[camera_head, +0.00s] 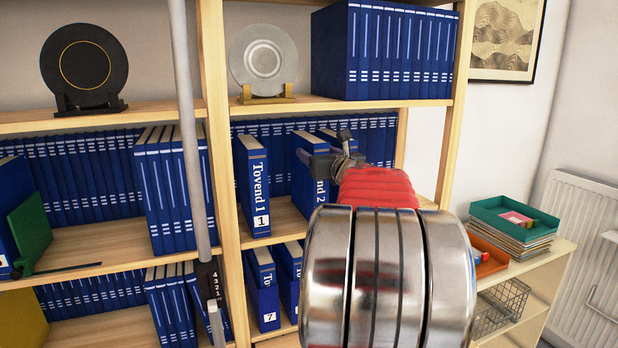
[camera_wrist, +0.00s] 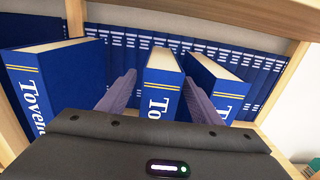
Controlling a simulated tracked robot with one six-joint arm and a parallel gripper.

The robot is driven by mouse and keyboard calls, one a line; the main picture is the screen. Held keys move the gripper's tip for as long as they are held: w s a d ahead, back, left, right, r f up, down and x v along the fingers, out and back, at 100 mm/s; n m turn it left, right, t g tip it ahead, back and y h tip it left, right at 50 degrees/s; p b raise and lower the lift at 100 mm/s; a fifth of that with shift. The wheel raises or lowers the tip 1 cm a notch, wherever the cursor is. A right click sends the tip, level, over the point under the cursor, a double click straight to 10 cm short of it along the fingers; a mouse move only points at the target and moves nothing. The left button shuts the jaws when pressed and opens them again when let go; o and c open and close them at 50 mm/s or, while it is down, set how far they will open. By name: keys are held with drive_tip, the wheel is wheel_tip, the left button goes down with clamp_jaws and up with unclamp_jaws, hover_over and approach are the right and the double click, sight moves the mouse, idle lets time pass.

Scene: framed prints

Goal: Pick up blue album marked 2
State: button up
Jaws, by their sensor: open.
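The blue album lettered "Tovend 2" (camera_head: 320,190) stands upright on the middle shelf, its lower spine partly hidden by my arm. My gripper (camera_head: 332,153) is in front of that shelf. In the wrist view my gripper (camera_wrist: 160,78) is open, with one finger on each side of a middle blue album (camera_wrist: 163,66). This appears to be the album marked 2, but its number is hidden by my gripper body. Whether the fingers touch it cannot be told. The album marked 1 (camera_head: 254,185) stands to its left and also shows in the wrist view (camera_wrist: 45,85).
Another blue album (camera_wrist: 222,82) stands close to the right of the right finger. A row of blue volumes (camera_wrist: 125,45) lines the back. Wooden uprights (camera_head: 220,170) and the shelf above (camera_head: 350,104) bound the space. A grey pole (camera_head: 186,110) stands at left.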

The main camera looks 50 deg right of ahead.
drive_tip(key=shift+w, duration=0.1)
drive_tip(key=x, duration=0.5)
drive_tip(key=shift+r, duration=0.1)
idle(0.4)
drive_tip(key=shift+c, duration=0.6)
clamp_jaws()
idle(0.3)
drive_tip(key=shift+r, duration=0.15)
